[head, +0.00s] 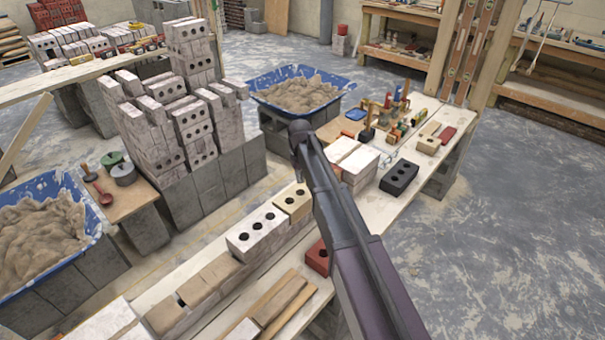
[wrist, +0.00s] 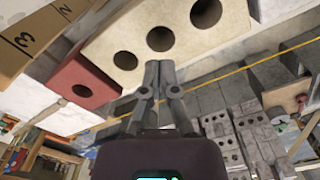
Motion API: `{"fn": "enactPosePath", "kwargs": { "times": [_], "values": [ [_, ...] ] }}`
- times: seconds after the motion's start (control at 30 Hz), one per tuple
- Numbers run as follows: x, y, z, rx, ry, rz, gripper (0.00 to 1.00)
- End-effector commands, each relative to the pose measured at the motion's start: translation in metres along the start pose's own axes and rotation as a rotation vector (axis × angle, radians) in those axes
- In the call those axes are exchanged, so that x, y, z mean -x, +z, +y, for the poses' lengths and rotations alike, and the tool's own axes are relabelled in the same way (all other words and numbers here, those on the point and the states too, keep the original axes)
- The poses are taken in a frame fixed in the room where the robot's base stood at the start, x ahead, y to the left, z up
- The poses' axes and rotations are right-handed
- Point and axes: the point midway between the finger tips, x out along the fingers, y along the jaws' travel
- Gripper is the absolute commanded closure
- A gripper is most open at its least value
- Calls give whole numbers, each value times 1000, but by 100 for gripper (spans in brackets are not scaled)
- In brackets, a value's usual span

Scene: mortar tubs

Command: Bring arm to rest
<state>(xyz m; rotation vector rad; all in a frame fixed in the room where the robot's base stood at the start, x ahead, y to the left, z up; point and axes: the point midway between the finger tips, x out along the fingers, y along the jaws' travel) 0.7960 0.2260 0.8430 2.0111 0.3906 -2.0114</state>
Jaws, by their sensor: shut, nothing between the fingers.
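In the wrist view my gripper (wrist: 161,66) has its two fingers together, with nothing between them. The fingertips show against the lower edge of a pale cream brick with round holes (wrist: 190,48); I cannot tell whether they touch it. A red brick (wrist: 80,86) lies to the left of them. In the head view my dark arm crosses from the bottom right up to the middle, above the plank bench (head: 448,113). I cannot make out the gripper's fingers in that view.
White holed bricks (head: 258,232), a red brick (head: 317,257) and a dark brick (head: 399,177) lie on the bench. A brick stack (head: 160,131) and blue mortar tubs (head: 299,91) (head: 47,228) stand to the left and behind. Open floor (head: 530,220) lies right.

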Motion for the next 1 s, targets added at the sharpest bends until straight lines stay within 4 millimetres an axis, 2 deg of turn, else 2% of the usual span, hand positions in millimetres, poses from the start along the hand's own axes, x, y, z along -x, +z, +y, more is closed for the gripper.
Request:
{"fn": "enactPosePath", "kwargs": {
  "times": [0.17, 0.27, 0.37, 0.5, 0.7, 0.83, 0.9, 1.0],
  "values": [
    [7, 26, 14, -27, 0, 0, 100],
    [14, 54, 28, -57, 0, 0, 100],
    [23, 92, 46, -100, 0, 0, 100],
    [37, 154, 71, -173, 0, 0, 100],
    [56, 244, 98, -279, 0, 0, 100],
    [65, 288, 106, -332, 0, 0, 100],
    [68, 305, 109, -354, 0, 0, 100],
    [70, 319, 111, -374, 0, 0, 100]
  ]
}}
